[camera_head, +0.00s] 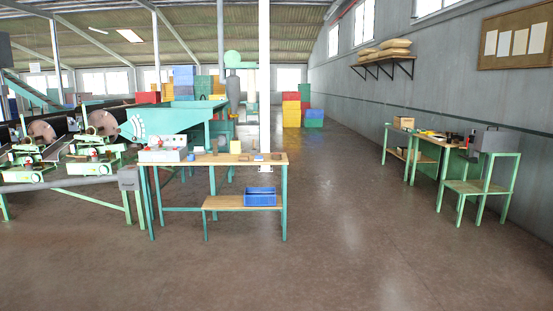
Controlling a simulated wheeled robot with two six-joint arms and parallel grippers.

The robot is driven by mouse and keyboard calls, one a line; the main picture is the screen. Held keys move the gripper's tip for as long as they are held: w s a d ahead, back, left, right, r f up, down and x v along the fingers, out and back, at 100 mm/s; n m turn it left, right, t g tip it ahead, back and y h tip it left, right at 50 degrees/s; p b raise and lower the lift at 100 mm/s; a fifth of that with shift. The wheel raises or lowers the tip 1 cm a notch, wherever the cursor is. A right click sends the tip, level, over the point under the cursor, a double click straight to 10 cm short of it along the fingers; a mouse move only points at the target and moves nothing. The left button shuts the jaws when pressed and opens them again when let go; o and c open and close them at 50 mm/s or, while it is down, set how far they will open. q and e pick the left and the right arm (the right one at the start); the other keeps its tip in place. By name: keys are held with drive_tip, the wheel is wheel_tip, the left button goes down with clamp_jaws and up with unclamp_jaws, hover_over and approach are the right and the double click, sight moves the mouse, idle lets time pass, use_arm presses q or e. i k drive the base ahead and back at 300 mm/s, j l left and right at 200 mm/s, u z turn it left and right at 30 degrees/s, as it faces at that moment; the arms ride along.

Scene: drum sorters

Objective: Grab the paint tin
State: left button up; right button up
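No paint tin can be made out for certain; the small items on the tables are too small to tell apart. Several small brown and grey objects stand on the near workbench (225,159), which has a wooden top and green legs. On the right, a long bench (428,138) along the wall holds several small dark, red and yellow items, also too small to name. Neither of my grippers is in view, and both benches stand some way off.
A blue crate (259,197) sits on the near workbench's lower shelf. A control box (163,155) stands at its left end. Green machinery (165,119) fills the left. A grey box (491,141) rests on a green stand at right. The floor (335,215) between is clear.

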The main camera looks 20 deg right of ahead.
sight(275, 156)
drive_tip(key=i+l+z, duration=0.4)
drive_tip(key=i, duration=0.3)
drive_tip(key=i+z, duration=0.45)
drive_tip(key=i, duration=3.7)
drive_tip(key=l, duration=0.1)
